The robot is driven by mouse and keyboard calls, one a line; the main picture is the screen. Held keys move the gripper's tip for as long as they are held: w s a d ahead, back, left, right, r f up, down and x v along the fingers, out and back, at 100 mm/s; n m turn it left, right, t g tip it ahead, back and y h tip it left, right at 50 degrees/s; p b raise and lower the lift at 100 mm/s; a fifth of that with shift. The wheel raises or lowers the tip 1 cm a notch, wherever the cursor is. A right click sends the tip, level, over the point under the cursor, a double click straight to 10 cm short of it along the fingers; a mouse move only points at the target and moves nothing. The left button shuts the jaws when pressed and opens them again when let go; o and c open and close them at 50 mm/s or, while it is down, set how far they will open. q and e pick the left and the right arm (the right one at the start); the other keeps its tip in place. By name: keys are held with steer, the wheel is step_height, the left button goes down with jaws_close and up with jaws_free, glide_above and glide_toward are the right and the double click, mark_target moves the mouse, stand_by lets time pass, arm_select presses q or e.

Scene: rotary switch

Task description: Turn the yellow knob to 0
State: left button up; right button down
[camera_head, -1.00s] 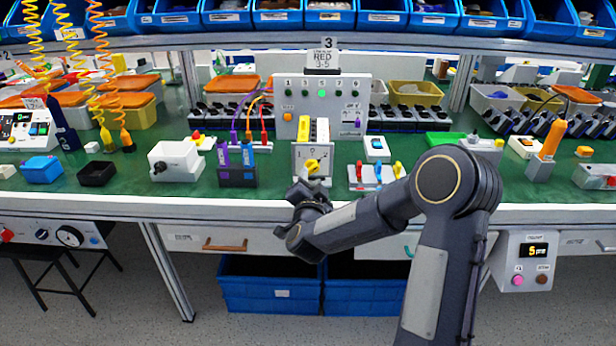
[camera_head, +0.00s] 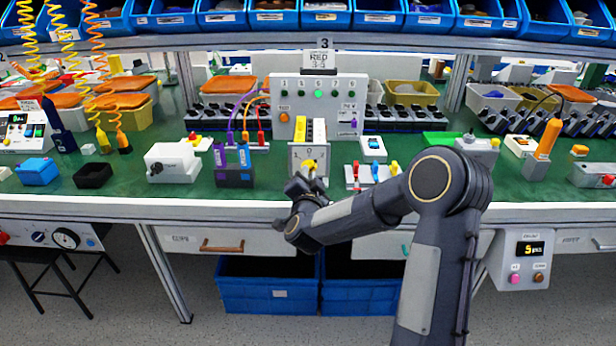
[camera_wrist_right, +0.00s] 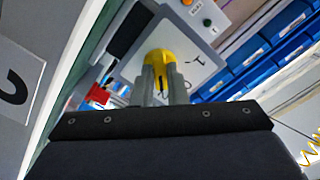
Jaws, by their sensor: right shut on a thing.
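The yellow knob (camera_head: 309,165) is on the front of a small white-faced box (camera_head: 296,157) at the front middle of the green bench. In the right wrist view the knob (camera_wrist_right: 160,60) sits on a pale grey plate with a dark mark beside it, too blurred to read surely. My right gripper (camera_head: 304,181) is at the knob from the front and hides its lower part. In the right wrist view its two fingers (camera_wrist_right: 163,84) are shut on the knob, one on each side. My left gripper is not in view.
Red, blue and yellow levers (camera_head: 374,172) stand close on the right. A grey panel with buttons (camera_head: 320,105) rises behind.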

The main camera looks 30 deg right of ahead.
steer(key=n, duration=0.3)
steer(key=shift+n+b, duration=0.35)
steer(key=shift+n, duration=0.05)
steer(key=n, duration=0.4)
steer(key=shift+d+n, duration=0.1)
steer(key=shift+n, duration=0.3)
stand_by(0.3)
steer(key=c, duration=1.4)
jaws_free()
steer(key=shift+c, duration=0.2)
steer(key=v, duration=0.8)
